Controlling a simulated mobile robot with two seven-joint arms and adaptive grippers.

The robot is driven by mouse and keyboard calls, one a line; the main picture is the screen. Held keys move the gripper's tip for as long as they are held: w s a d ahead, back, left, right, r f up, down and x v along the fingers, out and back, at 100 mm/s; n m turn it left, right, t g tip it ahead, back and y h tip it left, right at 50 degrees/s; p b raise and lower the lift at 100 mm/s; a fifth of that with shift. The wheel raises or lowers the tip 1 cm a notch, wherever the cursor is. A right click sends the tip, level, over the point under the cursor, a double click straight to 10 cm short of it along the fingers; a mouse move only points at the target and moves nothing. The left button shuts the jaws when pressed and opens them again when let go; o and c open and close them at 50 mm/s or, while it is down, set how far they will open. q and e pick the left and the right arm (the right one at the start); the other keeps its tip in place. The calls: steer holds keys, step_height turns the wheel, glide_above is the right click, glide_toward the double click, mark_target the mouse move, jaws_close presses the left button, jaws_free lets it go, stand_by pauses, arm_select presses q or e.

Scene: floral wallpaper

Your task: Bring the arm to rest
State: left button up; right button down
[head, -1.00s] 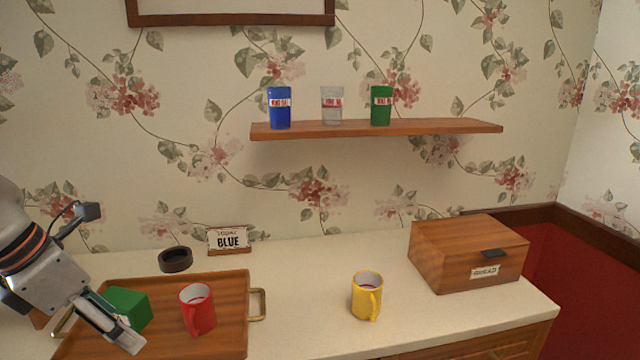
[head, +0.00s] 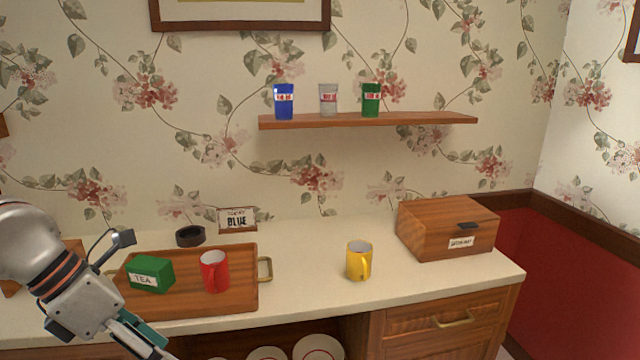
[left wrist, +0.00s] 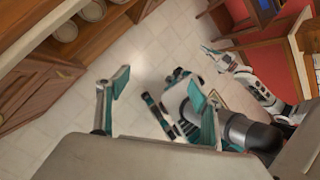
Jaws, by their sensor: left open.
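My left gripper (head: 150,345) is at the lower left of the head view, in front of the counter's front edge. It points down and right, apart from the tray and the green box. In the left wrist view its fingers (left wrist: 152,85) are spread with nothing held between them, above the tiled floor. A second white arm of mine shows at the right of the left wrist view, with what looks like my right gripper (left wrist: 222,58) at its end; its jaws are too small to judge.
A wooden tray (head: 190,300) on the counter holds a green TEA box (head: 150,274) and a red mug (head: 214,271). A yellow mug (head: 358,261) and a wooden box (head: 440,228) stand to the right. Plates (head: 318,350) sit in the open cabinet below.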

arm_select(q)
steer(key=s+d+r+n+g+h, duration=0.1)
steer(key=d+n+h, duration=0.1)
steer(key=d+h, duration=0.55)
steer(key=s+d+r+n+h, duration=0.15)
steer(key=d+h, duration=0.35)
steer(key=d, duration=0.5)
steer(key=w+a+f+n+t+y, duration=0.1)
steer(key=w+a+f+n+t, duration=0.2)
steer(key=n+t, duration=0.5)
steer(key=w+a+f+n+t+y, duration=0.15)
steer(key=w+f+n+t, duration=0.35)
steer(key=n, duration=0.6)
steer(key=w+a+f+n+t+y, duration=0.2)
steer(key=a+f+n+t+y, duration=0.15)
steer(key=f+n+y, duration=0.45)
steer(key=s+a+f+n+g+y, duration=0.1)
steer(key=s+f+n+g, duration=0.1)
steer(key=s+f, duration=0.3)
steer(key=s+a+f+n+g+y, duration=0.2)
steer(key=s+f+n, duration=0.2)
steer(key=f, duration=0.8)
steer(key=s+a+f+n+g+y, duration=0.1)
steer(key=s+f+n+g+y, duration=0.1)
steer(key=s+f, duration=0.4)
step_height(320, 180, down, 3)
steer(key=shift+a+f+n+g, duration=0.15)
steer(key=shift+a+n+g, duration=0.2)
steer(key=shift+n, duration=0.1)
